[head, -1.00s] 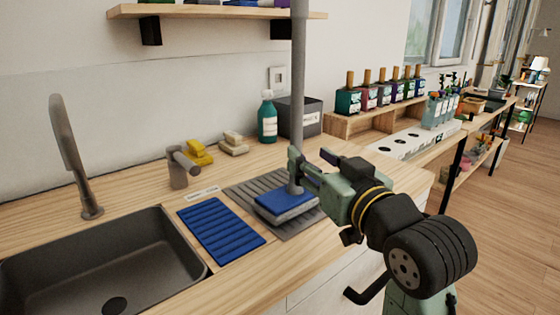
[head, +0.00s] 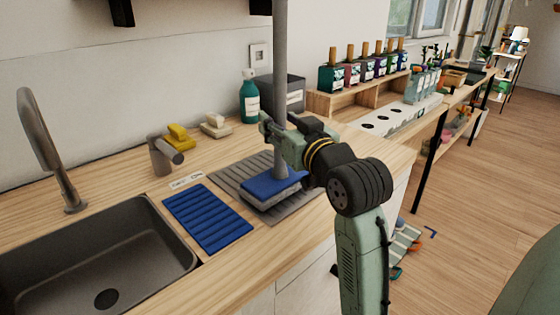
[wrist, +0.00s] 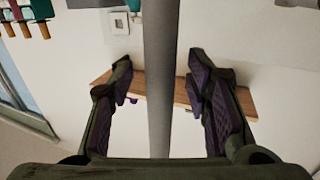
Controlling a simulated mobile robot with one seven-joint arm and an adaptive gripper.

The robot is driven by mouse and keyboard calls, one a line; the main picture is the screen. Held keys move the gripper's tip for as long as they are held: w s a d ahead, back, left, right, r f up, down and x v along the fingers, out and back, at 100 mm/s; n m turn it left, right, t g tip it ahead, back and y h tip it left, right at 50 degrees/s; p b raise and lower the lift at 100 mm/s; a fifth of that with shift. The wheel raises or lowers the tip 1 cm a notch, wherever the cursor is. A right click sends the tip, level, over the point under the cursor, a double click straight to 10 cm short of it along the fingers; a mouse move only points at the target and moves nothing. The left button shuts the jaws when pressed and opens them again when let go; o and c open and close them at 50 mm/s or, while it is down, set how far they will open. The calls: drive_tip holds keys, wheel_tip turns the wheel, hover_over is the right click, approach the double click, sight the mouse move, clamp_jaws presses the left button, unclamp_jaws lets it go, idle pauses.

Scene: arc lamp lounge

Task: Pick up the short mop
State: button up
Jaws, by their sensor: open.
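The short mop has a grey pole (head: 280,60) and a blue-topped, pale-sided head (head: 272,187). It stands upright with its head on a ribbed grey drain mat (head: 228,178) on the counter. My gripper (head: 284,130) is open at the lower part of the pole, above the mop head. In the wrist view the pole (wrist: 160,80) runs between the two spread fingers of my gripper (wrist: 165,85), with a gap on each side. The pole's top is out of the frame in the head view.
A sink (head: 100,265) with a faucet (head: 45,145) and a blue ribbed mat (head: 207,217) lie left of the mop. A teal spray bottle (head: 249,98) and dark box (head: 285,92) stand behind it.

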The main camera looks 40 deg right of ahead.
drive_tip(key=shift+w+d, duration=0.1)
drive_tip(key=shift+w, duration=0.35)
clamp_jaws()
idle(0.8)
